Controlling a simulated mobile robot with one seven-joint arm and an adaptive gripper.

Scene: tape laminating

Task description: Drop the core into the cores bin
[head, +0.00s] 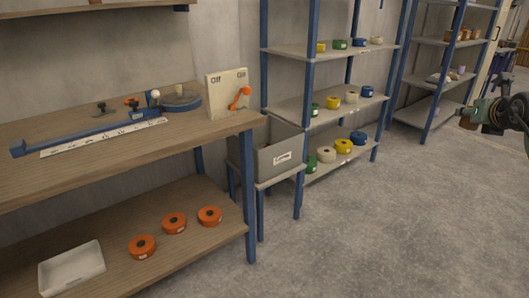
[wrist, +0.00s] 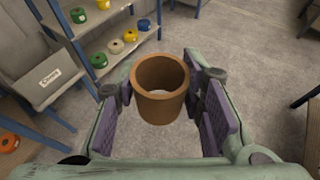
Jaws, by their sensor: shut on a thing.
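My gripper (wrist: 163,105) is shut on a brown, hollow cylindrical core (wrist: 160,108), held between its two purple-padded fingers in the wrist view. The core's open top faces the camera, and grey floor shows behind it. The cores bin (head: 277,156) is a grey box with a white label on a small blue-legged stand, beside the workbench. It also shows at the left in the wrist view (wrist: 40,90), well apart from the core.
A wooden workbench (head: 80,160) with a blue laminating rig stands left of the bin. Blue-framed shelves (head: 330,100) with tape rolls stand just right of it. Orange rolls (head: 174,223) and a white tray (head: 72,268) lie on the lower bench shelf. Open floor (head: 400,220) lies in front.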

